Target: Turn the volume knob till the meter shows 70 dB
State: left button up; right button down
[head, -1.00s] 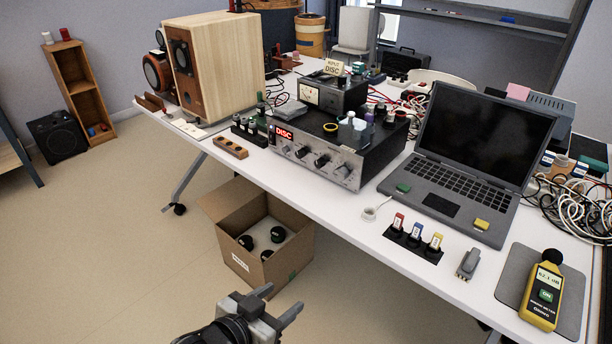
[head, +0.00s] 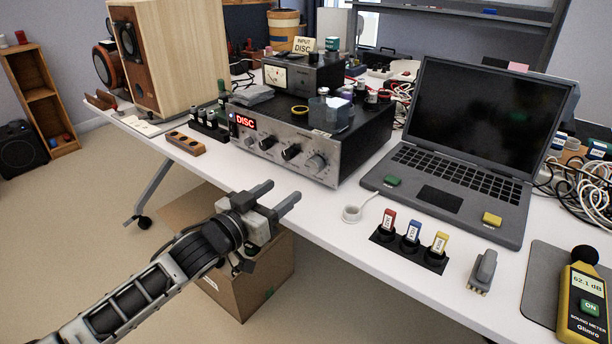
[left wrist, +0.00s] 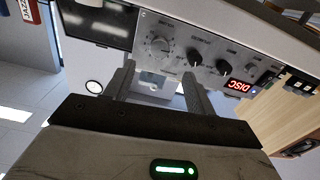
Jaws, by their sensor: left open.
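A silver-fronted amplifier (head: 300,135) stands on the table with a red DISC display. The yellow sound meter (head: 584,300) lies at the far right and reads about 62.1 dB. My left gripper (head: 284,192) is open and empty, in front of the amplifier near the table's front edge, apart from the knobs. My right gripper is not in view.
A laptop (head: 455,160) stands right of the amplifier. A white ring-shaped item (head: 352,213), a black holder with red, blue and yellow tags (head: 410,240) and a grey connector (head: 483,271) lie in front. A wooden block (head: 186,143) sits to the left. A cardboard box (head: 262,285) is below.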

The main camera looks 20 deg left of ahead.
aim_at(311, 170)
pick_arm(q)
jog(key=b+x, duration=0.1)
jog(key=x, duration=0.7)
jog(key=shift+w+f, duration=0.1)
jog(key=shift+w+d, duration=0.25)
jog(key=shift+w, duration=0.35)
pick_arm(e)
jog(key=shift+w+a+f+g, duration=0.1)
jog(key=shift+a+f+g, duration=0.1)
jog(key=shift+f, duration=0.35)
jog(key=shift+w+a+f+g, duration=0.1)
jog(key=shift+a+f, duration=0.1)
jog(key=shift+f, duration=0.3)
pick_arm(q)
jog(key=c, duration=1)
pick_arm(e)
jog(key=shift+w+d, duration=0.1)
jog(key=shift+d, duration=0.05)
